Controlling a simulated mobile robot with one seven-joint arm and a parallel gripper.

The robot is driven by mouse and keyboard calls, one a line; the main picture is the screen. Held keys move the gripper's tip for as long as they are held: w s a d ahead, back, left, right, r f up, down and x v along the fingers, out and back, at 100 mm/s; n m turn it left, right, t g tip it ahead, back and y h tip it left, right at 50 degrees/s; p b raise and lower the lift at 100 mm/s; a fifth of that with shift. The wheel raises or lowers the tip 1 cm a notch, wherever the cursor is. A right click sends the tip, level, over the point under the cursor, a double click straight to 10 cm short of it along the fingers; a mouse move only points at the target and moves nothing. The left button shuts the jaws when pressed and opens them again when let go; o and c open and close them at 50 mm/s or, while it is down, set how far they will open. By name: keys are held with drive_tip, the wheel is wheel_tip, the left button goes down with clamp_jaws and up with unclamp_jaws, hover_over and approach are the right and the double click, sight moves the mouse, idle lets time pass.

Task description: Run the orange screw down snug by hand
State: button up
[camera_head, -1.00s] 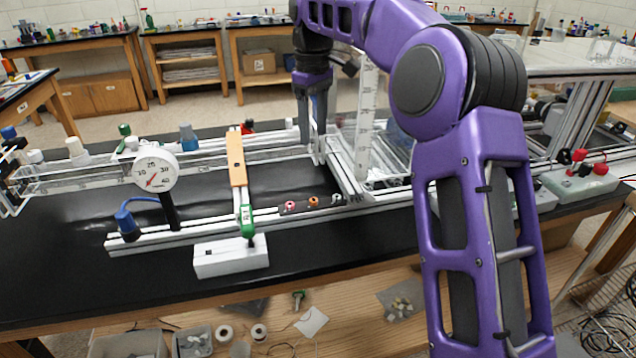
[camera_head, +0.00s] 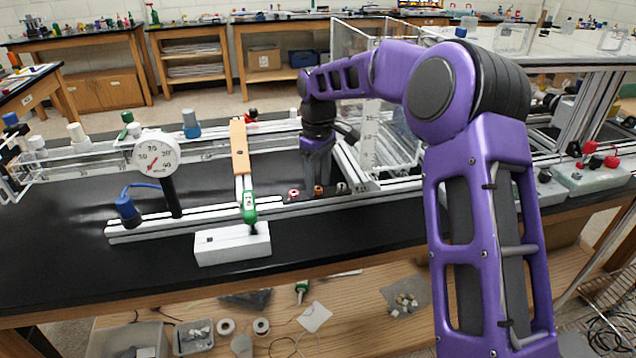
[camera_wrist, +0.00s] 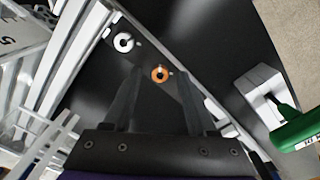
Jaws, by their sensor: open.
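The orange screw (camera_head: 318,190) sits on a dark strip (camera_head: 305,196) along the frame's front rail, between a pink-red screw (camera_head: 293,193) and a grey-white one (camera_head: 342,187). In the wrist view the orange screw (camera_wrist: 160,74) shows as a ring with a dark centre. My gripper (camera_head: 317,177) points down just over this strip. In the wrist view its two fingers (camera_wrist: 158,76) are apart, with the orange screw seen between the tips. I cannot tell how far above it they are, and I see no contact. The pale screw (camera_wrist: 123,42) lies outside the fingers, up and left.
A green-handled tool (camera_head: 248,205) stands left of the screws by a white block (camera_head: 232,246). A dial gauge (camera_head: 157,155) stands farther left. A clear panelled box (camera_head: 375,130) and white rails stand close right of my gripper. Black benchtop shows in front of the rail.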

drive_tip(key=shift+f, duration=0.2)
drive_tip(key=shift+c, duration=0.3)
clamp_jaws()
drive_tip(key=shift+r+m, duration=0.1)
drive_tip(key=shift+m, duration=0.3)
drive_tip(key=m+p, duration=0.1)
drive_tip(key=m, duration=0.2)
drive_tip(key=shift+r+p, duration=0.1)
drive_tip(key=shift+p, duration=0.25)
drive_tip(key=m+p, duration=0.1)
drive_tip(key=m, duration=0.2)
drive_tip(key=shift+m, duration=0.3)
drive_tip(key=m+p, duration=0.1)
drive_tip(key=m, duration=0.5)
drive_tip(key=shift+w+m+p, duration=0.1)
drive_tip(key=shift+m+p, duration=0.2)
drive_tip(key=shift+p, duration=0.1)
